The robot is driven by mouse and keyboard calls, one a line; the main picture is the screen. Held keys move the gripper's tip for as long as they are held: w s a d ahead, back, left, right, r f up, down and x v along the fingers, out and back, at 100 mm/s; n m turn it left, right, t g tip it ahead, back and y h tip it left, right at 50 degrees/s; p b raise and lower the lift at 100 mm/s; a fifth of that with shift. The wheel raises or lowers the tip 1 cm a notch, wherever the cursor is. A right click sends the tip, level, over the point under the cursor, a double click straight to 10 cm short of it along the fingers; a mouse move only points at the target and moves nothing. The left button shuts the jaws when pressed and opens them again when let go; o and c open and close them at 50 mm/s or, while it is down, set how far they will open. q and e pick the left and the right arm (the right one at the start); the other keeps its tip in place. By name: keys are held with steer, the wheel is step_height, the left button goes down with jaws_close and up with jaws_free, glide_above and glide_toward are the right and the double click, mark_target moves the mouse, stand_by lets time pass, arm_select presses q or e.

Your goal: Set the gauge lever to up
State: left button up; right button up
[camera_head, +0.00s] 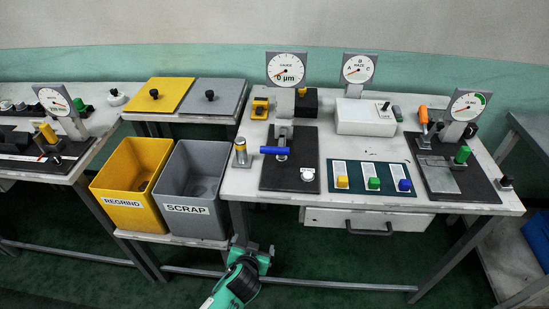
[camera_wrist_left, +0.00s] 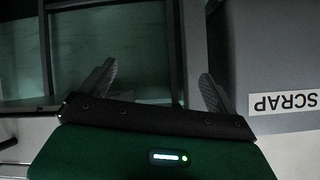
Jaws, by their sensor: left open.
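The gauge dial (camera_head: 286,69) stands upright at the back of the middle table and reads 0 µm. In front of it, on a dark base plate, is a lever with a blue bar handle (camera_head: 288,151) lying crosswise; I cannot tell its exact up or down setting. My left gripper (camera_head: 262,252) is low in front of the table, beside the scrap bin and well apart from the lever. Its two fingers (camera_wrist_left: 158,85) are spread and empty in the left wrist view. The lever is not in the wrist view. My right gripper is not in view.
The grey SCRAP bin (camera_head: 194,190) and yellow REGRIND bin (camera_head: 131,178) stand left of the lever. A drawer (camera_head: 345,221) hangs under the tabletop. A green-edged tray of colored blocks (camera_head: 371,195) lies right.

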arm_select(q)
step_height(320, 180, up, 13)
steer(key=w+d+n+t+b, duration=0.1)
steer(key=w+d+t, duration=0.1)
steer(key=d+t, duration=0.1)
steer(key=n+t, duration=0.2)
steer(key=t, duration=0.2)
glide_toward(274, 152)
steer(key=w+p, duration=0.1)
steer(key=w, duration=1)
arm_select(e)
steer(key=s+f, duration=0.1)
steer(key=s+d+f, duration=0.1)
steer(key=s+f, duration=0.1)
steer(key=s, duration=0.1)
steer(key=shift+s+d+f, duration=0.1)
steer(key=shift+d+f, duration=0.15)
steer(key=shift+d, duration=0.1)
